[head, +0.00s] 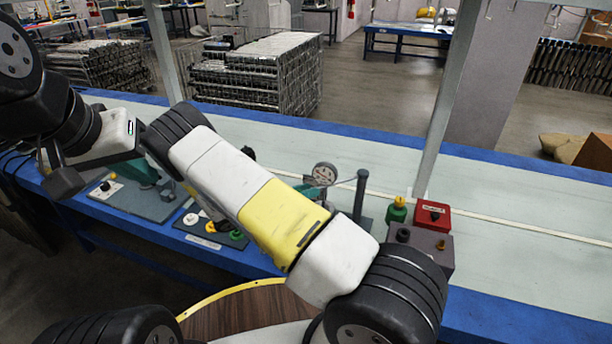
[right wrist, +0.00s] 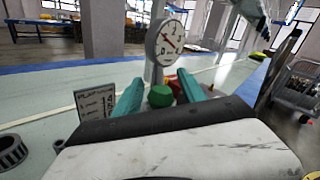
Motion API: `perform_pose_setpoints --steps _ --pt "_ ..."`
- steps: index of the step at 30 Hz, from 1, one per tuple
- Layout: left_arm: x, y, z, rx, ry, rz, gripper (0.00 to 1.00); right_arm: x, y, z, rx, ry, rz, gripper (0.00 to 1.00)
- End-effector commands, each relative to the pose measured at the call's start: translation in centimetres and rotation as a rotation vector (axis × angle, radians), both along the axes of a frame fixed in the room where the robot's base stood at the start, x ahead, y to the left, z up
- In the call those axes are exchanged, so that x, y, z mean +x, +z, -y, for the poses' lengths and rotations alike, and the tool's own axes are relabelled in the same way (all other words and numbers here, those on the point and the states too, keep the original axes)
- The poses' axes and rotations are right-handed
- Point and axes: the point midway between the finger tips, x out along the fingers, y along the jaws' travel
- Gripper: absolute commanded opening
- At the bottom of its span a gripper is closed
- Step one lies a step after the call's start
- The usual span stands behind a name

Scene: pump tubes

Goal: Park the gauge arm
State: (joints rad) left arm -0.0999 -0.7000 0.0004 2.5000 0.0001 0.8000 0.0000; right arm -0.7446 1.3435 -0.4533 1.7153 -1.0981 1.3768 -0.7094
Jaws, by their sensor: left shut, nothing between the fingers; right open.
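The gauge (head: 325,173) has a round pale dial and stands over the bench, right of the middle. It also shows in the right wrist view, where the gauge dial (right wrist: 170,42) faces me on a grey stem. My right gripper (right wrist: 165,100) has teal fingers apart on either side of the stem's lower line of sight; I cannot tell whether they touch it. In the head view my right arm hides most of that gripper, with some teal (head: 316,193) below the dial. My left gripper (head: 150,176) is shut and empty over the left board. The gauge's base is hidden.
A dark upright post (head: 362,195) stands right of the gauge. Further right are a green knob (head: 397,210), a red box (head: 432,215) and a grey box (head: 430,248). A dark board (head: 205,228) with knobs lies at left. The bench's right side (head: 540,230) is clear.

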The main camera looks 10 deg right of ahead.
Motion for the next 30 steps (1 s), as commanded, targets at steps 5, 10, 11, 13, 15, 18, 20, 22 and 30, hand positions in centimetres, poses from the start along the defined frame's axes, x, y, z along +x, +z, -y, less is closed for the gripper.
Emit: perform_pose_setpoints --steps 5,10,11,13,15,18,20,22,30 --pt "0.00 0.00 -0.01 0.000 0.000 0.000 0.00 0.18 0.02 0.02 0.000 0.002 0.001 0.48" --pt "0.00 0.00 -0.01 0.000 0.000 0.000 0.00 0.16 0.02 0.03 0.000 0.002 0.001 0.39" --pt "0.00 0.00 -0.01 0.000 0.000 0.000 0.00 0.16 0.02 0.03 0.000 0.002 0.001 0.33" --pt "0.00 0.00 -0.01 0.000 0.000 0.000 0.00 0.16 0.03 0.03 0.000 0.002 0.001 0.19" --pt "0.00 0.00 -0.01 0.000 0.000 0.000 0.00 0.15 0.04 0.03 0.000 0.001 0.001 0.05" --pt "0.00 0.00 -0.01 0.000 0.000 0.000 0.00 0.15 0.04 0.03 0.000 0.001 0.001 0.00" --pt "0.00 0.00 -0.01 0.000 0.000 0.000 0.00 0.15 0.04 0.03 0.000 0.001 0.001 0.00" --pt "0.00 0.00 -0.01 0.000 0.000 0.000 0.00 0.15 0.04 0.03 0.000 0.001 0.001 0.00" --pt "0.00 0.00 -0.01 0.000 0.000 0.000 0.00 0.14 0.04 0.03 0.000 0.001 0.001 0.00"
